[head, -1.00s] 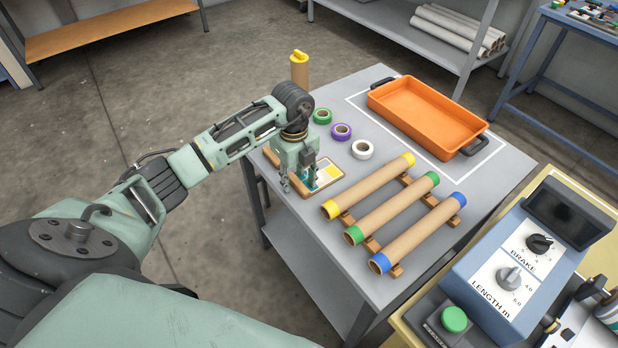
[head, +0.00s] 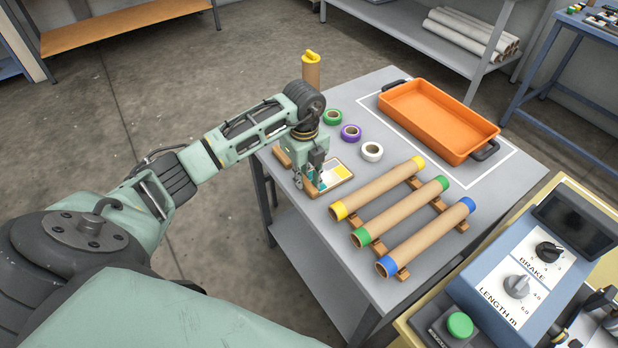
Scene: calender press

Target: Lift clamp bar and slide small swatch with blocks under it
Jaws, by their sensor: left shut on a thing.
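My left gripper (head: 306,184) points down at the near left corner of the grey table. It is shut, and it appears to be shut on the wooden clamp bar (head: 311,190), whose ends show on either side of the gripper. The gripper hides the bar's middle, and I cannot tell how far the bar is above the table. Just right of the gripper lies a flat wooden-edged board with a swatch in yellow, white, grey and teal (head: 338,172). The gripper partly covers its left side. I cannot make out any small blocks. My right gripper is not in view.
Green (head: 333,117), purple (head: 351,132) and white tape rolls (head: 372,152) lie behind the board. Three cardboard tubes (head: 414,225) on wooden rails fill the right front. An orange tray (head: 440,118) stands at the back. A control box (head: 535,260) is at lower right.

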